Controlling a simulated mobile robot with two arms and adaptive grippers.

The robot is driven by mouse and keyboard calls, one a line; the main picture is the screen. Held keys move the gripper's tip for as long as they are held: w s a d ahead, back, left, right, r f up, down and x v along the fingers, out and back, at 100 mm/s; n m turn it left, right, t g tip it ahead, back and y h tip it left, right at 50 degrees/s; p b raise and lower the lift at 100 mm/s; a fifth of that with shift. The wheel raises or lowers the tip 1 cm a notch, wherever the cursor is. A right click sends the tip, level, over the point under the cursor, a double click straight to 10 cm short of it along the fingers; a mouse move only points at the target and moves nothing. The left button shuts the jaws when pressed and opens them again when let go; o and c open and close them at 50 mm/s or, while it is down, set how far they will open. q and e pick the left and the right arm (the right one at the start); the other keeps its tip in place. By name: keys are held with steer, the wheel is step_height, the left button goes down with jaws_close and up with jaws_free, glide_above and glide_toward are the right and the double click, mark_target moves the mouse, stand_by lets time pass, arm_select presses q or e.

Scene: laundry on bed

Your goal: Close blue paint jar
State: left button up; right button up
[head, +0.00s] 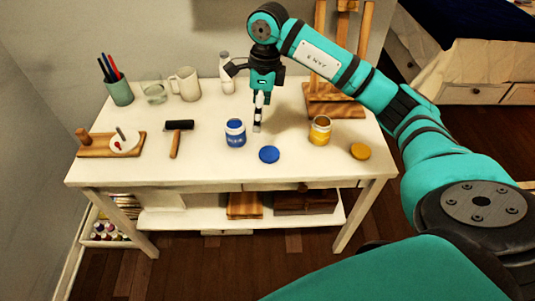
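The blue paint jar (235,134) stands upright on the white table, with a pale band around its side. A round blue lid (269,155) lies flat on the table to its right and nearer the front edge, apart from the jar. My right gripper (258,126) points down over the table, to the right of the blue jar and behind the blue lid. Its fingers are seen close together or one behind the other, so I cannot tell whether they are open. I see nothing clearly held in it. My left gripper is not in view.
A yellow paint jar (320,131) and its yellow lid (360,151) are on the right of the white table (200,172). A wooden easel (335,107), a bottle (226,76), a mug (187,84) and a pen cup (119,92) stand behind. A roller (177,140) lies left.

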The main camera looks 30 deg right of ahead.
steer(key=d, duration=0.1)
steer(key=d+r+h, duration=0.1)
steer(key=shift+s+d, duration=0.15)
steer(key=shift+d, duration=0.25)
steer(key=shift+f, duration=0.1)
steer(key=p, duration=0.1)
glide_above(269, 153)
step_height(269, 153, down, 12)
steer(key=shift+f, duration=0.1)
step_height(269, 153, down, 5)
steer(key=shift+p, duration=0.55)
